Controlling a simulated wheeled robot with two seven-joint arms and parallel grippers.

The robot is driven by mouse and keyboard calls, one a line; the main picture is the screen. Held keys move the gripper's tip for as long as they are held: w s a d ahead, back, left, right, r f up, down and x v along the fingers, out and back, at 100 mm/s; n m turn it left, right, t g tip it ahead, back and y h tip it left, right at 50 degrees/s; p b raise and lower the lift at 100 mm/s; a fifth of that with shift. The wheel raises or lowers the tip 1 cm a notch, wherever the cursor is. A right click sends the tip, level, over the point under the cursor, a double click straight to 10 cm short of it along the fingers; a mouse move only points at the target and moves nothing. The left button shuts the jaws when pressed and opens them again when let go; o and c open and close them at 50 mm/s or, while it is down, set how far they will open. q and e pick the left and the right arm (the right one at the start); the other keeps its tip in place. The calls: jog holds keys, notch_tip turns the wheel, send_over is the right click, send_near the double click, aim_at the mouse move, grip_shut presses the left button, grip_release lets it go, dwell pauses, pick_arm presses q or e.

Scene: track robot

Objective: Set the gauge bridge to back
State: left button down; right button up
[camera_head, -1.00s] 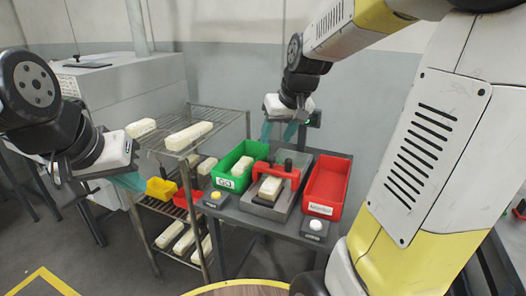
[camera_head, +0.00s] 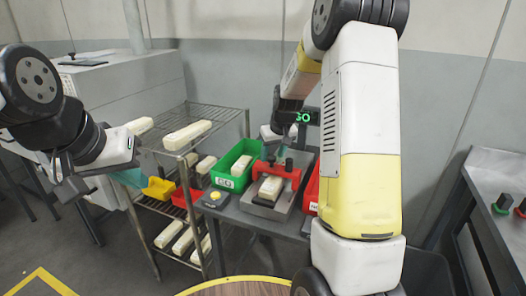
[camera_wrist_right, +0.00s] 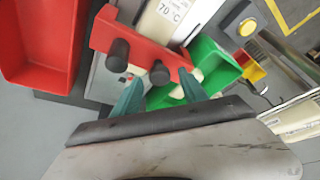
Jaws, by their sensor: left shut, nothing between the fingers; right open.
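The gauge bridge (camera_head: 283,173) is a red bar with black knobs across a grey fixture (camera_head: 262,207). A cream block (camera_head: 270,187) lies on the fixture at the bridge's near side. In the right wrist view the bridge (camera_wrist_right: 137,45) shows two black knobs (camera_wrist_right: 118,54). My right gripper (camera_wrist_right: 163,92) is open, its teal fingers either side of the nearer knob (camera_wrist_right: 160,73) in the picture; I cannot tell contact. In the head view this gripper (camera_head: 275,149) is just above and behind the bridge. My left gripper (camera_head: 128,179) is shut and empty, left of the rack.
A green bin (camera_head: 222,168) with a block stands left of the fixture. A red bin (camera_wrist_right: 40,40) is on its other side, mostly behind my right arm in the head view. A display (camera_head: 303,117) reads GO. A yellow button (camera_head: 215,195) sits at the front left.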

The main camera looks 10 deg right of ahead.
jog(key=shift+w+f, duration=0.15)
jog(key=shift+f, duration=0.2)
grip_shut()
dwell(1.2)
